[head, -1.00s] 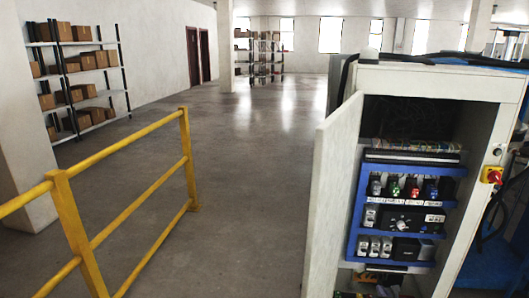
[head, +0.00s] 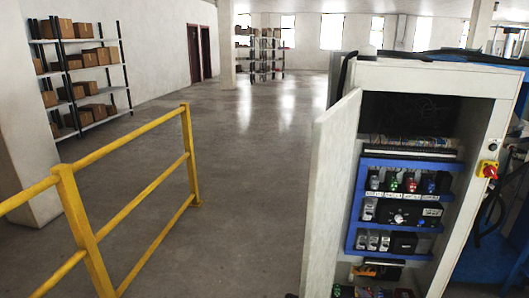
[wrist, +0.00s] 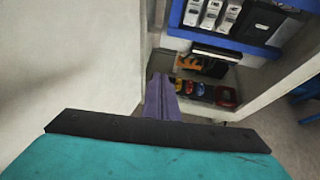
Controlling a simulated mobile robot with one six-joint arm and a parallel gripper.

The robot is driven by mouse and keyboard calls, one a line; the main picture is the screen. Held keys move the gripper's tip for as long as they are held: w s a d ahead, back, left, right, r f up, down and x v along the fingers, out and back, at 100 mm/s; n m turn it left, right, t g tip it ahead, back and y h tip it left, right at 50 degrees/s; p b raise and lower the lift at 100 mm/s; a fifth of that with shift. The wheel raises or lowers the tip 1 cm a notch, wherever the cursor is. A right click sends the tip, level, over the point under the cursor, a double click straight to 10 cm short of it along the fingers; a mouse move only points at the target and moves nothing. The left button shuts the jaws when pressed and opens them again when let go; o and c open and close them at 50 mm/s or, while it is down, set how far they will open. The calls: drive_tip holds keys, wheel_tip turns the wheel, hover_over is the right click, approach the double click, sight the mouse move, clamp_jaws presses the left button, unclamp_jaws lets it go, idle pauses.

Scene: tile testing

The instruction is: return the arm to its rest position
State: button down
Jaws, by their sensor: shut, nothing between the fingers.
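My gripper (wrist: 159,80) shows in the wrist view as a teal body with a black bar and purple fingers. The fingers are together and hold nothing. They point toward the lower part of the open grey cabinet (head: 428,75), and no contact with it is visible. The cabinet's open door (wrist: 75,60) fills the left of the wrist view. I cannot clearly make out the arm in the head view.
A blue rack (head: 350,238) in the cabinet holds several devices. Small coloured items (wrist: 205,91) lie on the cabinet floor. A red-yellow switch (head: 488,170) sits on its right side. A yellow railing (head: 80,225) stands left. Open floor (head: 240,160) lies between.

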drive_tip(key=s+a+f+m, duration=0.25)
drive_tip(key=a+f, duration=0.35)
drive_tip(key=a, duration=0.3)
drive_tip(key=s+a+f+m+g+h, duration=0.25)
drive_tip(key=s+f+m+g, duration=0.45)
drive_tip(key=s+f+m, duration=0.7)
drive_tip(key=s+a+m+g+y, duration=0.1)
drive_tip(key=s+a+m+g, duration=0.2)
drive_tip(key=s+m, duration=0.3)
drive_tip(key=s+a+m+g+y, duration=0.1)
drive_tip(key=s+a+m+g, duration=0.2)
drive_tip(key=s+m, duration=0.3)
drive_tip(key=s+a+m+g+y, duration=0.1)
drive_tip(key=s+m+g, duration=0.3)
drive_tip(key=s, duration=0.9)
drive_tip(key=shift+a+f+m+g, duration=0.35)
drive_tip(key=shift+a+m, duration=0.55)
drive_tip(key=shift+m, duration=0.35)
